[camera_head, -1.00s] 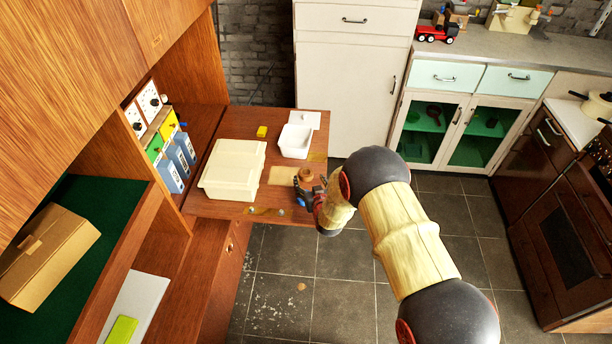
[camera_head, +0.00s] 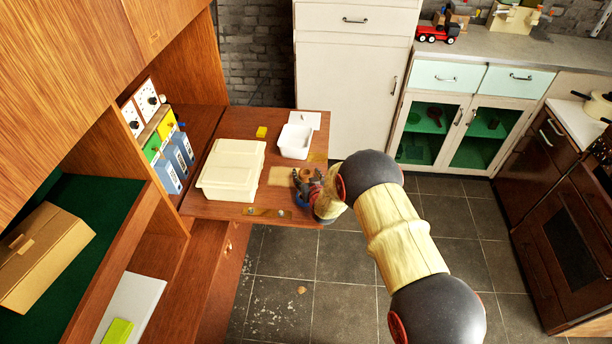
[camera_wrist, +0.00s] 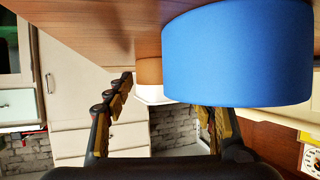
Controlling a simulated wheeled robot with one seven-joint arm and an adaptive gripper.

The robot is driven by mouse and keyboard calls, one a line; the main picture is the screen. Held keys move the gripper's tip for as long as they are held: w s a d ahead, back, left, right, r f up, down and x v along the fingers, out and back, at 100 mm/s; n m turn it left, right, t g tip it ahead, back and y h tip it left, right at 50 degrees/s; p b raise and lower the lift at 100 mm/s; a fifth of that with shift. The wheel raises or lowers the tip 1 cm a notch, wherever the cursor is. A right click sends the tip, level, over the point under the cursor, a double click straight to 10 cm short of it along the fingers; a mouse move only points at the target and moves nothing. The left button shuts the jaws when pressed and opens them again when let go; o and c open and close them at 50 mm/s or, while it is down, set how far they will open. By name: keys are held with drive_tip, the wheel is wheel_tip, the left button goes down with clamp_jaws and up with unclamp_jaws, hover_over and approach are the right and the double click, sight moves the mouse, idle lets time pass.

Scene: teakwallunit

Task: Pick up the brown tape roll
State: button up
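The brown tape roll (camera_head: 305,173) is on the wooden desk near its right edge, partly hidden by my gripper (camera_head: 303,184) in the head view. A small brown shape, likely the roll, shows in the wrist view (camera_wrist: 149,71), just right of the left finger's tip and partly covered by a blue roll. My gripper (camera_wrist: 168,104) is open, its fingers spread, with nothing seen held. The blue roll (camera_wrist: 237,55) is large and close in the wrist view, hiding the right fingertip. In the head view the blue roll (camera_head: 301,201) shows as a small patch beside my gripper.
On the desk (camera_head: 212,207) are a cream lidded box (camera_head: 231,168), a white bin (camera_head: 295,141), a yellow block (camera_head: 261,132) and a tan sheet (camera_head: 281,176). Blue binders (camera_head: 172,165) stand at the left.

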drive_tip(key=c, duration=0.9)
drive_tip(key=shift+r, duration=0.15)
